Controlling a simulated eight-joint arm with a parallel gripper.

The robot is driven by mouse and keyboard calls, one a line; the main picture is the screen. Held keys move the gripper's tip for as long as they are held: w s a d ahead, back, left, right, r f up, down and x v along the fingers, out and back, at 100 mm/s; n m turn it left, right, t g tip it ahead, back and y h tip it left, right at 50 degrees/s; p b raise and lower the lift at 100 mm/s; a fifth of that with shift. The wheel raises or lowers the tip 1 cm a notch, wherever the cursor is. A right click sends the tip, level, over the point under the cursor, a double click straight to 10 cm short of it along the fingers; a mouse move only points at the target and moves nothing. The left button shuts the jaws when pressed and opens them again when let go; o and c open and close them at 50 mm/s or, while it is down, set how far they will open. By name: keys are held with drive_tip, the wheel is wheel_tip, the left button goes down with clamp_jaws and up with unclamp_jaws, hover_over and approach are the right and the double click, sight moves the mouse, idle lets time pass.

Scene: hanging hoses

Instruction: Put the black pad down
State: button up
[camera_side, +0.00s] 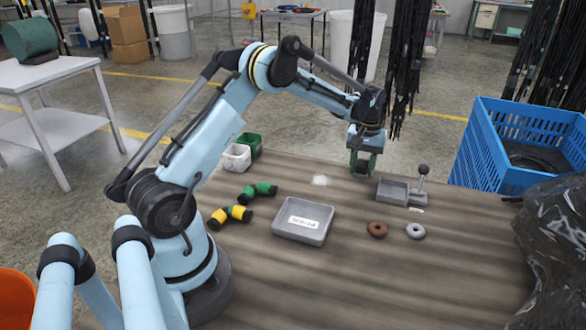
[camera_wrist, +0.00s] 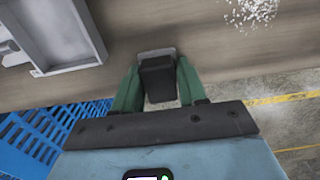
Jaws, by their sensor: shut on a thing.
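My gripper (camera_side: 362,165) hangs down near the far edge of the wooden table, with green fingers. It is shut on the black pad, a dark block that shows between the fingers in the wrist view (camera_wrist: 158,82).
A pale granular patch (camera_side: 320,181) lies left of my gripper. A shallow grey labelled tray (camera_side: 303,238), a brown ring (camera_side: 377,229), a grey ring (camera_side: 415,231) and two coloured hoses lie nearer. A blue crate (camera_side: 490,140) stands right; black hoses (camera_side: 405,60) hang behind.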

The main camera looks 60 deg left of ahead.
sight(363, 163)
drive_tip(key=shift+f, duration=0.25)
drive_tip(key=o, duration=1.1)
drive_tip(key=shift+f, duration=0.1)
wheel_tip(363, 163, up, 12)
drive_tip(key=shift+r, duration=0.2)
drive_tip(key=s+d+r+m+t, duration=0.35)
drive_tip(key=s+d+r, duration=0.35)
drive_tip(key=s+d, duration=0.25)
drive_tip(key=s+d+f+m+t, duration=0.3)
drive_tip(key=s+d, duration=0.4)
drive_tip(key=s, duration=0.3)
drive_tip(key=shift+s+f+m+t, duration=0.35)
drive_tip(key=shift+f+m, duration=0.5)
drive_tip(key=shift+m, duration=0.4)
